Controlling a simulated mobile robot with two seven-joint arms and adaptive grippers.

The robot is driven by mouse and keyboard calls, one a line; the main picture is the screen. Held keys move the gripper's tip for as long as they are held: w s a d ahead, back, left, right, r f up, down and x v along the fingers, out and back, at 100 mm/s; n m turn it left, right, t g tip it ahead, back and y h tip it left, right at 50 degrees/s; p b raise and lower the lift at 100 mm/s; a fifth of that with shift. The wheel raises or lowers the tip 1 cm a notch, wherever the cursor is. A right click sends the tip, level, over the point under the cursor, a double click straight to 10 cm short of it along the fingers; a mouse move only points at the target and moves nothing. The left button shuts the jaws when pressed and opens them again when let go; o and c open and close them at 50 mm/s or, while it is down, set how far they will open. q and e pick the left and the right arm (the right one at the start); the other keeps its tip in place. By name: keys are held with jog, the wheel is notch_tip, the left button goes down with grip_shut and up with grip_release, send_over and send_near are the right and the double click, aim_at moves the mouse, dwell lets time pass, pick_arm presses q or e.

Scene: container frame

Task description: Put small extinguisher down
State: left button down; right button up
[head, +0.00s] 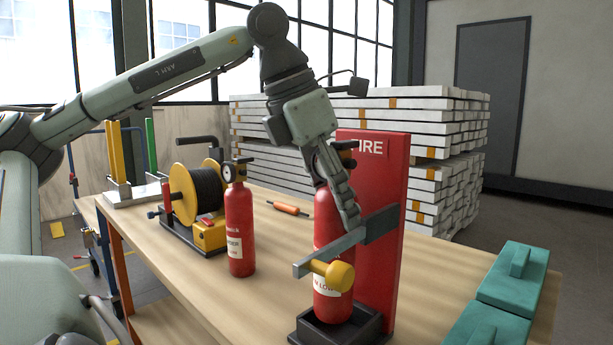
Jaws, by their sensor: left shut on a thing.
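A red extinguisher (331,236) with a white label is upright at a red stand marked FIRE (378,180). My left gripper (343,200) is shut on its upper body from above, hiding part of the neck and valve. Its lower end is within the black tray (368,333) at the stand's foot; I cannot tell whether it touches the tray floor. A grey bar (335,248) with a yellow knob (340,275) crosses in front of it. Another red extinguisher (240,232) with a gauge stands free on the wooden table to the left. My right gripper is not in view.
A yellow and black cable reel (188,200) stands at the left of the table (215,300). An orange-handled tool (290,209) lies behind the extinguishers. Teal blocks (513,280) sit at the right edge. Bare wood lies in front of the free-standing extinguisher.

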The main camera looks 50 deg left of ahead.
aim_at(340, 233)
pick_arm(q)
jog(key=f, duration=0.3)
jog(key=shift+w+d+f+b, duration=0.2)
jog(key=shift+d+f+b, duration=0.1)
jog(key=shift+b, duration=0.1)
jog(key=shift+f, duration=0.3)
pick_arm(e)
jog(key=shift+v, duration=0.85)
pick_arm(q)
jog(key=shift+f, duration=0.15)
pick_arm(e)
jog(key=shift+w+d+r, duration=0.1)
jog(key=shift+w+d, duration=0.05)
pick_arm(q)
jog(key=c, duration=1)
grip_release()
jog(key=shift+o, duration=0.2)
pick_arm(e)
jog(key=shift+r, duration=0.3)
